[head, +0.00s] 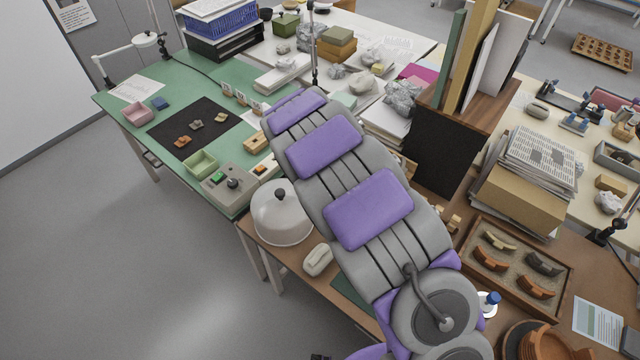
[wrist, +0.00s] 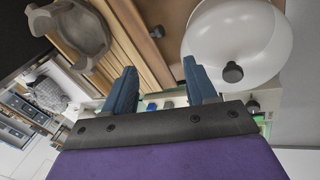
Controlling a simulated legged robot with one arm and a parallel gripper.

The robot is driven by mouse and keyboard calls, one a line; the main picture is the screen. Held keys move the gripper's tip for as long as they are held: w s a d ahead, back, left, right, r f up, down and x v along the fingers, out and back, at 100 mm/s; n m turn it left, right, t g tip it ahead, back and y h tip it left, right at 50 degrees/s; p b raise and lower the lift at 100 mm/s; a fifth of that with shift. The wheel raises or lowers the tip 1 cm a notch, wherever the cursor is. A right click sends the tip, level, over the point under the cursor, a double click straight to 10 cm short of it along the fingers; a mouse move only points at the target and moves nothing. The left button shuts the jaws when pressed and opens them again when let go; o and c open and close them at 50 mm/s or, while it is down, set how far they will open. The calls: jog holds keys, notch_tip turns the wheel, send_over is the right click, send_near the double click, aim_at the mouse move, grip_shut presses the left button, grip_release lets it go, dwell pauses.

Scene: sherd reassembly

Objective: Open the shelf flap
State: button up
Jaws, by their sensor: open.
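A wooden shelf unit (head: 482,113) stands right of my arm, with upright boards on top. A dark panel (head: 447,152) covers its near face; I cannot tell for sure whether this is the flap, and no handle shows. A dark surface (wrist: 18,38) shows at the upper left of the wrist view. My gripper (wrist: 160,88) has its two blue fingers spread, with nothing held between them. Wooden slats (wrist: 132,45) show beyond the fingers. In the head view my own arm hides the fingers.
A white dome cover (head: 281,213) with a black knob sits left of my arm; it also shows in the wrist view (wrist: 265,45). A control box (head: 230,185) stands on the green table. A sherd tray (head: 520,262) and a box with papers (head: 520,200) lie right.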

jog(key=w+d+m+g+y+b, duration=0.15)
jog(key=w+d+m+y, duration=0.4)
jog(key=m, duration=0.95)
jog(key=shift+h, duration=0.65)
jog(key=b+x, duration=0.1)
jog(key=x, duration=0.5)
jog(key=s+d+x, duration=0.1)
jog(key=x, duration=0.4)
jog(key=b+x, duration=0.1)
jog(key=x, duration=0.5)
jog(key=shift+s+d+f+b, duration=0.2)
jog(key=shift+f+b, duration=0.15)
jog(key=shift+f, duration=0.25)
jog(key=shift+c, duration=0.4)
grip_shut()
jog(key=shift+r, duration=0.1)
